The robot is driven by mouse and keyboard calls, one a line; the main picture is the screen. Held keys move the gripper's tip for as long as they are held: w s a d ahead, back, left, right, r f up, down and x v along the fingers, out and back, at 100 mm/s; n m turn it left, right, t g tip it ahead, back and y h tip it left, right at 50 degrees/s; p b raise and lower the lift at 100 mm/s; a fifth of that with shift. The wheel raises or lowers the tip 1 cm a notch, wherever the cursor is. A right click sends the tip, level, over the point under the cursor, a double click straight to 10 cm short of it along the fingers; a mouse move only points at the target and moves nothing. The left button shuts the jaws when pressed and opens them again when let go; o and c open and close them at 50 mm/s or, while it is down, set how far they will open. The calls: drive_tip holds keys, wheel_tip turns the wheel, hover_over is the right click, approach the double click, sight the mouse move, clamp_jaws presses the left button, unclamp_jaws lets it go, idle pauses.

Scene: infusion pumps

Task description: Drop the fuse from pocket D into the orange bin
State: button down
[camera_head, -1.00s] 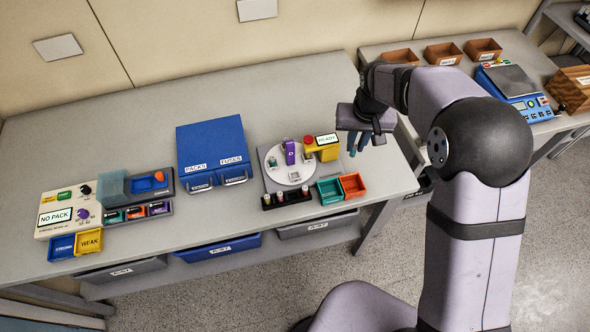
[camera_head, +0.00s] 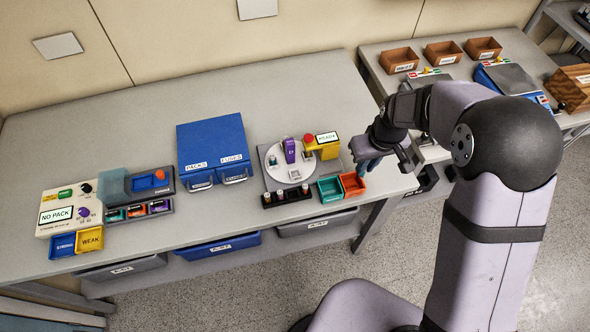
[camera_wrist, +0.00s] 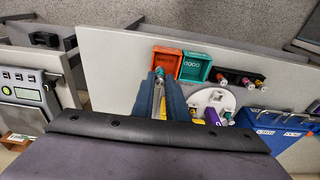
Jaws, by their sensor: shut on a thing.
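My gripper (camera_head: 362,167) is just behind and above the orange bin (camera_head: 352,184), at the right part of the bench. In the wrist view my gripper (camera_wrist: 159,82) has its two blue fingers close together on a small pale, slim fuse (camera_wrist: 158,92), mostly hidden between them. The orange bin (camera_wrist: 167,59) lies just beyond the fingertips in that view, partly covered by them. A teal bin (camera_head: 330,191) stands directly left of the orange bin. The white round plate (camera_head: 280,173) with pockets is left of my gripper; its pocket letters are too small to read.
A black rack (camera_head: 287,197) with several capped vials stands in front of the plate. A purple piece (camera_head: 290,150) stands on the plate. A blue cabinet (camera_head: 214,150) is further left. The bench's right edge is close to my arm.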

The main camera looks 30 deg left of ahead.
sight(364, 173)
drive_tip(key=shift+f+b, duration=2.3)
drive_tip(key=shift+f, duration=0.7)
drive_tip(key=c, duration=1.7)
unclamp_jaws()
drive_tip(key=shift+o, duration=0.2)
drive_tip(key=shift+r, duration=0.15)
drive_tip(key=shift+s+d+r+b, duration=0.15)
drive_tip(key=shift+r+b, duration=0.2)
drive_tip(key=shift+r, duration=0.85)
drive_tip(key=shift+s+d+r+b, duration=0.1)
drive_tip(key=shift+r+b, duration=0.3)
drive_tip(key=shift+r, duration=0.75)
drive_tip(key=shift+s+d+r+b, duration=0.15)
drive_tip(key=shift+r+b, duration=0.2)
drive_tip(key=shift+r, duration=0.85)
